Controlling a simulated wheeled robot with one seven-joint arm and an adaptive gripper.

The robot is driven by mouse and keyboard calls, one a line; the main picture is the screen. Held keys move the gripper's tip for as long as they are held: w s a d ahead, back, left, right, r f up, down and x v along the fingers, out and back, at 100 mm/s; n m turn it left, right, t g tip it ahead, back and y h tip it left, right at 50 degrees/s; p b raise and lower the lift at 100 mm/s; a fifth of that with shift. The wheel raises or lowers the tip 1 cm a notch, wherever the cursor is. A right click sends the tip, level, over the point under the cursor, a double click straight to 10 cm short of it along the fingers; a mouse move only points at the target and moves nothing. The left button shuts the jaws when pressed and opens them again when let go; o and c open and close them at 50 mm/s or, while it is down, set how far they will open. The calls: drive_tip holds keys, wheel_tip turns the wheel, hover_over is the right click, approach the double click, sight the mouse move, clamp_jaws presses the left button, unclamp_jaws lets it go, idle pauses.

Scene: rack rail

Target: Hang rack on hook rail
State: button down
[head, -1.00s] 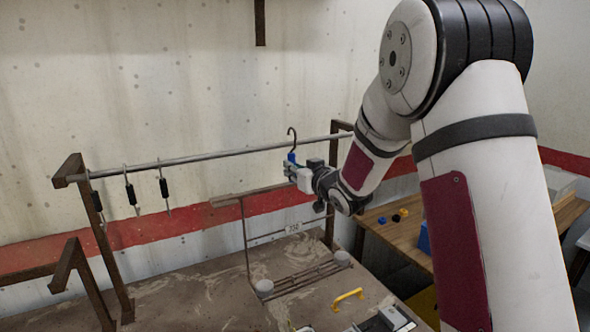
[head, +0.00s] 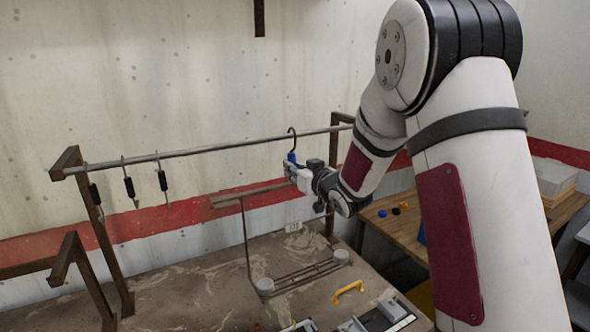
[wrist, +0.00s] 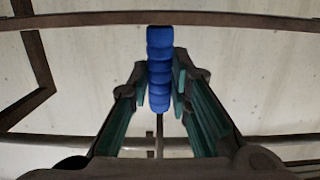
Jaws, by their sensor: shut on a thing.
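The rack (head: 245,235) is a thin brown wire frame with a top bar, a lower shelf with pale cups and a small pale tag. Above it is a dark hook (head: 292,131) with a blue grip (head: 291,158). My gripper (head: 292,170) is shut on that blue grip, which also shows between my fingers in the wrist view (wrist: 159,72). The grey hook rail (head: 225,151) crosses behind or at the hook. The hook's top shows just above the rail's line. I cannot tell whether it touches the rail.
Several black-gripped hooks (head: 129,187) hang at the rail's left end, near its brown post (head: 100,225). The table (head: 185,285) lies below the rack, with a yellow handle (head: 348,291) on it. A wooden side table (head: 405,225) stands at right. The rail's middle is free.

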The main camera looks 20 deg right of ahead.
drive_tip(key=shift+f, duration=0.15)
idle(0.3)
drive_tip(key=c, duration=1.1)
unclamp_jaws()
drive_tip(key=shift+f, duration=0.15)
drive_tip(key=shift+p+v, duration=1.4)
drive_tip(key=shift+v, duration=4.1)
